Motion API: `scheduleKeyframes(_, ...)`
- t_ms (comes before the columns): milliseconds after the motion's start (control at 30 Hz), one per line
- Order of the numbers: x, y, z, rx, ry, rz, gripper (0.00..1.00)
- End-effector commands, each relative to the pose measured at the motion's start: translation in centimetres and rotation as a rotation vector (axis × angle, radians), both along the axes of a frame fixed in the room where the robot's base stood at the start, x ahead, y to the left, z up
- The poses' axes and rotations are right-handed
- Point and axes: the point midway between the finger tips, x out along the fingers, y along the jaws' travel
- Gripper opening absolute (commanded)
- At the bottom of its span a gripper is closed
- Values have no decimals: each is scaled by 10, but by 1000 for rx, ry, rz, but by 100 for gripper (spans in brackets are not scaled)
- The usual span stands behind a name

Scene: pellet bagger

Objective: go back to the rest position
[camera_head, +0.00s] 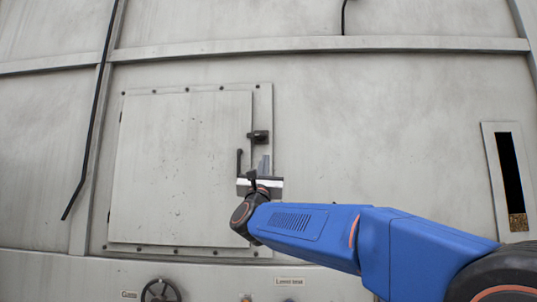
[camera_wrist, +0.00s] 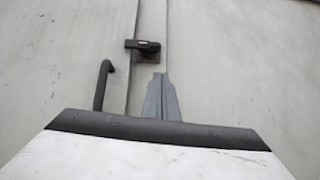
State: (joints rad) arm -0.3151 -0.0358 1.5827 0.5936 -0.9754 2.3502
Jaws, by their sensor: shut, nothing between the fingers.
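My blue arm reaches in from the lower right of the head view. My gripper (camera_head: 264,163) is at the right edge of a pale metal door, in front of the panel. In the wrist view my gripper (camera_wrist: 162,98) shows as two grey fingers pressed together, with nothing between them. The door (camera_head: 182,170) looks shut, flush in its bolted frame. A dark latch (camera_head: 261,137) sits on the frame just above my gripper; it also shows in the wrist view (camera_wrist: 145,45). A dark handle (camera_wrist: 101,86) is left of the fingers. I cannot tell whether the fingers touch the panel.
A handwheel (camera_head: 160,291) is below the door, beside small labels. A narrow sight slot (camera_head: 511,180) with pellets low in it is at the far right. A black cable (camera_head: 98,110) runs down the left. The panel right of the door is flat and clear.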

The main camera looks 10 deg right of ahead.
Motion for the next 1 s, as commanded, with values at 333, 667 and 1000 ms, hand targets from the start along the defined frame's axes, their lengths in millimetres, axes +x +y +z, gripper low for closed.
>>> scheduleKeyframes(333,-36,12,-37,1,2,3,0)
scheduleKeyframes(667,-42,13,-44,-1,1,0,0)
scheduleKeyframes(1000,-49,14,-97,-446,310,-120,0)
